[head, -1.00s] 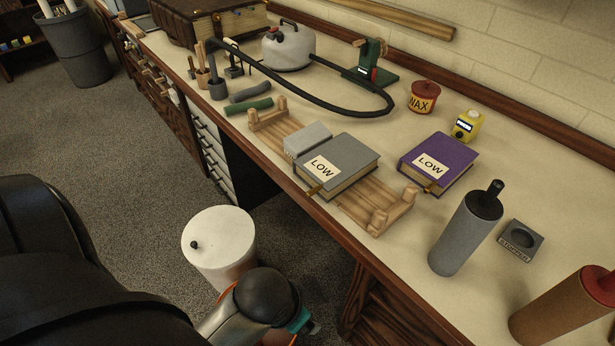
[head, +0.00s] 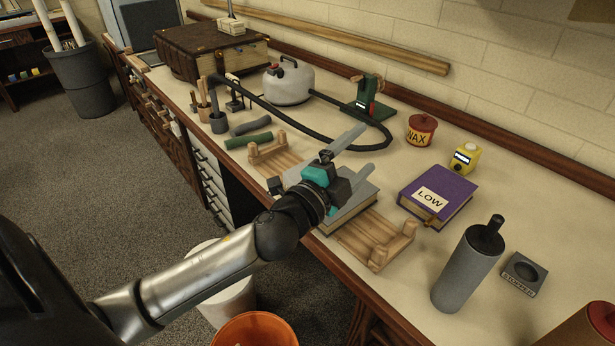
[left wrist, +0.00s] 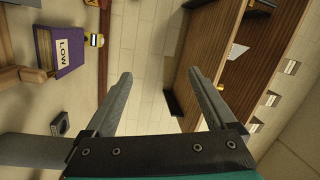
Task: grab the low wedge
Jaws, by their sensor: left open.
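Two book-shaped pieces bear LOW labels, and I cannot tell which is the wedge. The grey one (head: 345,214) lies on a wooden rack (head: 378,240), its top and label mostly hidden by my left gripper. The purple one (head: 437,192) lies on the bench to the right, label in plain sight; it also shows in the left wrist view (left wrist: 66,52). My left gripper (head: 366,148) is open and empty above the grey piece, left of the purple one. In the left wrist view its fingers (left wrist: 160,74) are spread with nothing between them. My right gripper is not in view.
A grey cylinder (head: 467,268) and a stopper block (head: 524,274) stand on the bench (head: 560,215) at the right. A black hose (head: 310,138) curves behind my gripper. A wax pot (head: 421,131) and yellow bottle (head: 465,158) stand behind the purple piece.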

